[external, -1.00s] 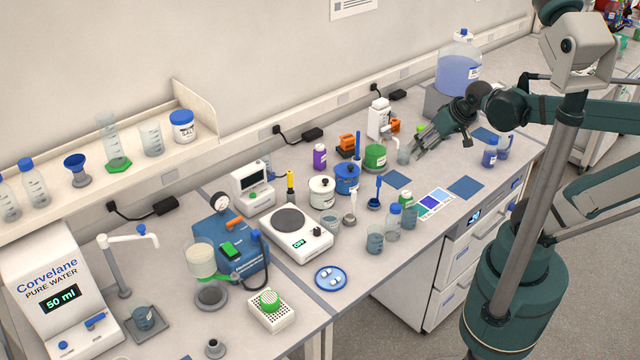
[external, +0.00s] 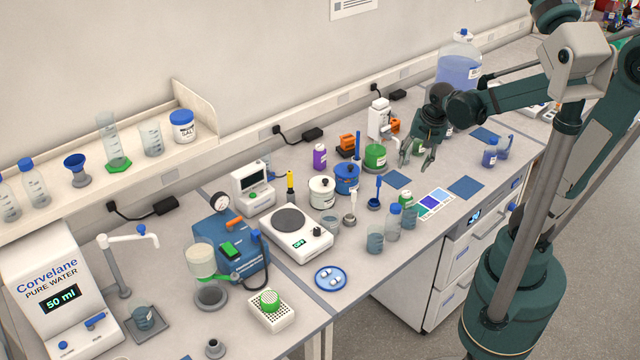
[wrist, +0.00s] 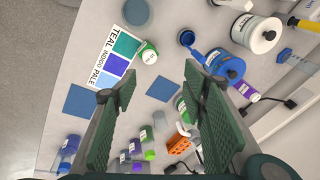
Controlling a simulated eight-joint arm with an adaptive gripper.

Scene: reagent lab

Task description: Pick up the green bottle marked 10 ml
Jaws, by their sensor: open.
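My gripper (external: 417,166) is open and empty, pointing down above the bench, behind and slightly right of the small green bottle. In the wrist view its fingers (wrist: 160,78) are wide apart, touching nothing.
The colour card (external: 435,203) lies right of the bottle, with blue mats (external: 467,187) around. Clear bottles (external: 393,222), a blue pot (external: 347,178), an orange item (external: 347,142) and a purple bottle (external: 319,156) stand nearby. The bench around the mats is mostly free.

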